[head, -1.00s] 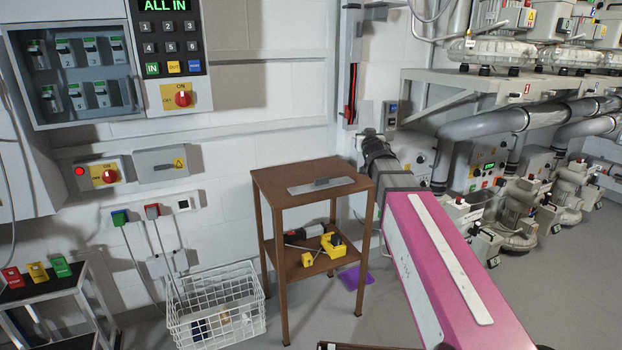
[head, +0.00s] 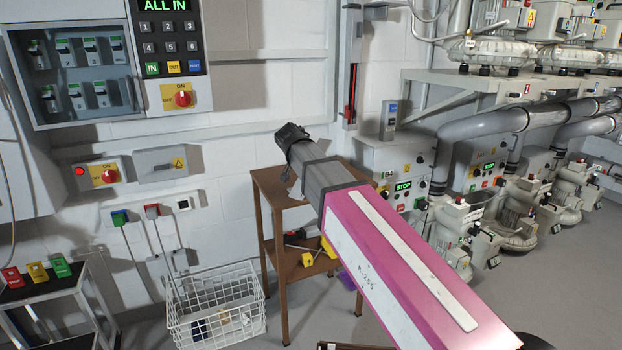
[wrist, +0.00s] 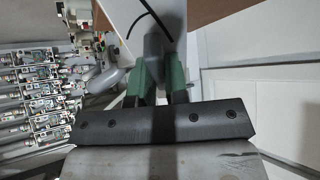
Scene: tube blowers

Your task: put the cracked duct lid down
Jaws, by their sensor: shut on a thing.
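The cracked duct lid (wrist: 140,18) is a light grey plate with a dark curved crack line and a grey raised handle, in the wrist view. My gripper (wrist: 162,80) has green fingers on both sides of the handle and is shut on it. In the head view my arm covers most of the lid and the fingers. A small grey piece that looks like the lid's edge shows above the left part of the brown table (head: 264,183). I cannot tell whether the lid touches the tabletop.
The table's lower shelf holds yellow and dark tools (head: 300,262). A white wire basket (head: 215,305) stands left of it on the floor. Grey blower machines (head: 480,215) line the right side. A small stand with coloured blocks (head: 40,275) is at far left.

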